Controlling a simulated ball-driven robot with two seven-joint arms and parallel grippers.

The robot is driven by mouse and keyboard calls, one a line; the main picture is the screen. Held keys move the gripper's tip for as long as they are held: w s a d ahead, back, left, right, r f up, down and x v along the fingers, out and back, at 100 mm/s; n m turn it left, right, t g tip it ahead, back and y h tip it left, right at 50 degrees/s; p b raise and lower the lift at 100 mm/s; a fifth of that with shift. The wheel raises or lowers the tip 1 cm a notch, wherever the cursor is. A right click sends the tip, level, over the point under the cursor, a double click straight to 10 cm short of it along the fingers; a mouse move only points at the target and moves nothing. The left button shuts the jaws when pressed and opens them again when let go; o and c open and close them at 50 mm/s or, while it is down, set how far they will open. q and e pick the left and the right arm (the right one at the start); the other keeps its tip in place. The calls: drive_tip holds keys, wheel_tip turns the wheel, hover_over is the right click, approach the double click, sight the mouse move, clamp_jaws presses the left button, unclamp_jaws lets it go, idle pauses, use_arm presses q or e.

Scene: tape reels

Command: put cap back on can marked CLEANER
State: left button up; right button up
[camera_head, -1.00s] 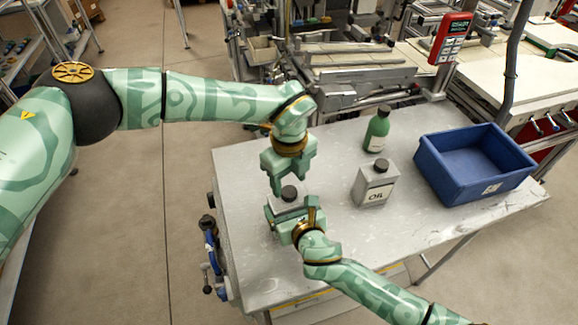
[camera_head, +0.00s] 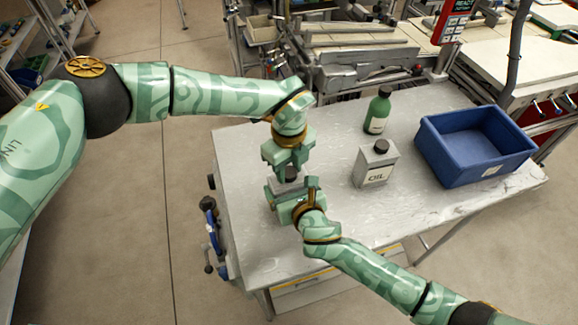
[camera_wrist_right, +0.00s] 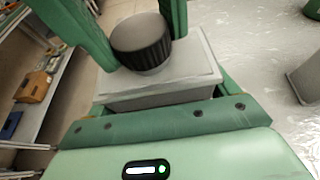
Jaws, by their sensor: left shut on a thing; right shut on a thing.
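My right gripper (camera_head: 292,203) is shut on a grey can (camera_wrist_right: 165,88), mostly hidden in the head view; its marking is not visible. A black ribbed cap (camera_wrist_right: 140,42) sits at the can's neck in the right wrist view, and its dark top also shows in the head view (camera_head: 290,172). My left gripper (camera_head: 288,165) comes from above and is shut on the cap, with a finger on either side in the right wrist view. I cannot tell whether the cap is fully seated.
A grey can marked OIL (camera_head: 375,165) with a black cap and a green bottle (camera_head: 378,112) stand right of the grippers. A blue bin (camera_head: 480,170) is at the table's right. The table (camera_head: 425,215) is clear in front of the bin.

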use_arm(q)
drive_tip(key=m, duration=0.8)
drive_tip(key=shift+m, duration=0.4)
drive_tip(key=m, duration=2.2)
drive_tip(key=shift+f, duration=0.1)
drive_tip(key=o, duration=1.1)
